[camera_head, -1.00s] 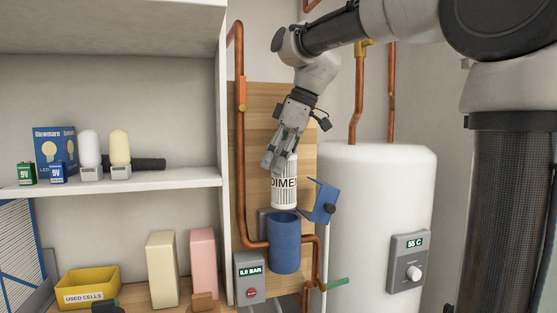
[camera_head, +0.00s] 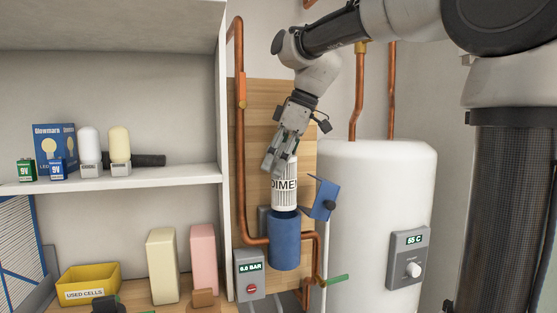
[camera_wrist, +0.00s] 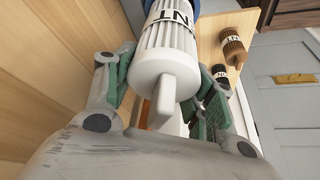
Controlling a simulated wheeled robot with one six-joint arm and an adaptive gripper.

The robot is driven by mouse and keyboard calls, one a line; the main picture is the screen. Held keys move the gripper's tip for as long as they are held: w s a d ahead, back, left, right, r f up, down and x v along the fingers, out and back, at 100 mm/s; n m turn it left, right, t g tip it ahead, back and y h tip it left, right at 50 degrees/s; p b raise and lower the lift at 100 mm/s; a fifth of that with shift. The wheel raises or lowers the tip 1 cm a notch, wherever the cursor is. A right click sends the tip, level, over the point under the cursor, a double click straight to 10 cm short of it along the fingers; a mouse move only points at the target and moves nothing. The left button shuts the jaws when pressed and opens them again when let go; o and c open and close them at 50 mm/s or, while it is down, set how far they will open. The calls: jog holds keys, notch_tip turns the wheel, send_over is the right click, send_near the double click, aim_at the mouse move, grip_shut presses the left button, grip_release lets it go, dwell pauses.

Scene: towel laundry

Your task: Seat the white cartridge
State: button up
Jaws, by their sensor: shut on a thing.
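The white cartridge (camera_head: 284,192), ribbed and with a dark-lettered band, is upright in the head view. Its lower end is at the mouth of the blue housing (camera_head: 285,243), and I cannot tell how far it is inside. My gripper (camera_head: 279,160) is above and shut on the cartridge's top. In the wrist view the cartridge (camera_wrist: 165,65) has its stub handle towards me, between the green-padded fingers. A blue hinged flap (camera_head: 322,200) with a dark knob stands open at the housing's right.
A copper pipe (camera_head: 240,150) runs down left of the housing, and a white tank (camera_head: 372,200) stands close at right. A gauge box (camera_head: 250,275) and a green lever (camera_head: 337,279) are below. Brown (camera_wrist: 234,48) and black (camera_wrist: 220,74) cylinders show in the wrist view.

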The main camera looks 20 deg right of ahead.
jog(key=shift+f, duration=0.7)
dwell(0.7)
